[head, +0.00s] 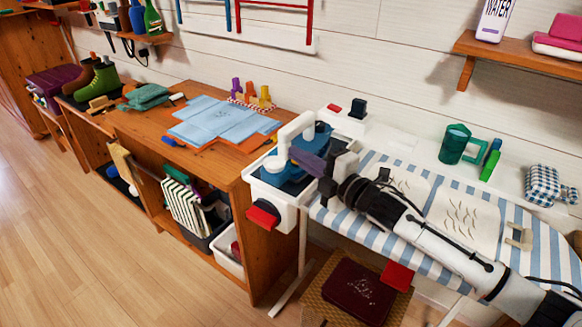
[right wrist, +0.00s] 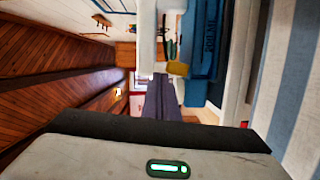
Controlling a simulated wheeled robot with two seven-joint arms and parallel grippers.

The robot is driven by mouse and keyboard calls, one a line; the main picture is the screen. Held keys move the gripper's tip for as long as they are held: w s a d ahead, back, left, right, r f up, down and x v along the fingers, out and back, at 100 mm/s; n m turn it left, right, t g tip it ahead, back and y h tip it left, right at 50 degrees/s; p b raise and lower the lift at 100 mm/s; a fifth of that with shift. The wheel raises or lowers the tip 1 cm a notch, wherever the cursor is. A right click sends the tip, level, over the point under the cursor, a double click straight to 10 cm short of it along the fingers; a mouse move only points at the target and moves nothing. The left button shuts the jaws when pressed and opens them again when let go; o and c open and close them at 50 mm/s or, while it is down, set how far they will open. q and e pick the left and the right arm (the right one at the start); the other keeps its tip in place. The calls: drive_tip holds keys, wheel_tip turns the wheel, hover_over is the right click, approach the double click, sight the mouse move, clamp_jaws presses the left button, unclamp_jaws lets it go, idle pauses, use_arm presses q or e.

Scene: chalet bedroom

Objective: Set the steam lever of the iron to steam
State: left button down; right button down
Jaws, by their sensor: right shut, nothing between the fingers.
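The iron, with a white arched handle (head: 285,138) and a blue body (head: 318,136), sits at the left end of the ironing board. In the right wrist view a blue part of the iron (right wrist: 203,42) with lettering shows at the upper right. A small yellow piece (right wrist: 177,68) is just right of my fingertips there; I cannot tell whether it is the steam lever or whether they touch it. My right gripper (head: 293,153) is shut and empty, its purple-grey fingers (right wrist: 161,98) reaching across beside the handle. The lever's setting cannot be read. My left gripper is not in view.
The striped ironing board (head: 385,238) carries pale cloths (head: 463,222). A wooden cabinet (head: 282,262) with folded blue cloth (head: 215,120) stands left. The floor at left is clear.

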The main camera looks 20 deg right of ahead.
drive_tip(key=shift+w+d+r, duration=0.1)
drive_tip(key=shift+d+r, duration=0.05)
drive_tip(key=shift+d, duration=0.05)
drive_tip(key=shift+w+d, duration=0.15)
drive_tip(key=shift+f, duration=0.2)
drive_tip(key=shift+a+r+p, duration=0.35)
drive_tip(key=shift+a+p, duration=0.05)
drive_tip(key=shift+p, duration=0.1)
drive_tip(key=s+d+r, duration=0.2)
drive_tip(key=s, duration=0.9)
drive_tip(key=shift+d+r, duration=0.15)
drive_tip(key=shift+r, duration=0.1)
